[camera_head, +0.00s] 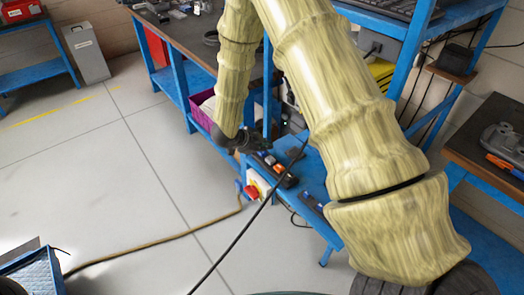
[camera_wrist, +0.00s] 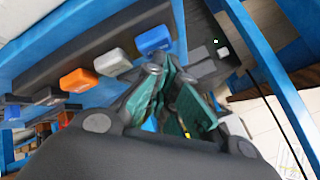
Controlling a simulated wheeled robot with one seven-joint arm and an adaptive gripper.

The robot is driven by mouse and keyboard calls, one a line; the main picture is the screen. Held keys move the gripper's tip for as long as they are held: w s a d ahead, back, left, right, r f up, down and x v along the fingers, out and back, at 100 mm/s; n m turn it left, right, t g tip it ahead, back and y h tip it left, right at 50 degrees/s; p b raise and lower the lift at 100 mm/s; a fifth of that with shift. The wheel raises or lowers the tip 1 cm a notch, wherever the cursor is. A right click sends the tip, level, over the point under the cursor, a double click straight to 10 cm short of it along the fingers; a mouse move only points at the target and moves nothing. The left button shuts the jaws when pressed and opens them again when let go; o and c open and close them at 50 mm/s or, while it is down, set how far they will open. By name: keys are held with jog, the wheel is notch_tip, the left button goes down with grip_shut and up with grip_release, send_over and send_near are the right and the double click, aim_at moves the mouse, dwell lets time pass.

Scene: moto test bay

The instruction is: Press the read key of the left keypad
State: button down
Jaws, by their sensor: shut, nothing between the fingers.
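A dark keypad (camera_head: 274,170) with a row of coloured keys sits on the blue bench frame in the head view. In the wrist view the keypad bar (camera_wrist: 105,45) carries an orange key (camera_wrist: 79,80), a white key (camera_wrist: 112,63) and a blue key (camera_wrist: 153,40). No key label is legible. My gripper (camera_head: 250,143) is near the keypad's upper end in the head view. In the wrist view my gripper (camera_wrist: 168,76) is shut and empty, with its fingers close to the blue key; contact cannot be told. A second dark keypad (camera_head: 312,204) is partly hidden by my arm.
A black cable (camera_head: 245,225) hangs in front. A purple bin (camera_head: 202,112) stands behind my gripper.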

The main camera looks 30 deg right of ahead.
aim_at(264, 152)
jog(key=shift+r+p, duration=0.35)
jog(key=shift+r, duration=0.3)
jog(key=shift+r, duration=0.1)
jog(key=shift+r+p, duration=1.9)
jog(key=shift+r, duration=0.5)
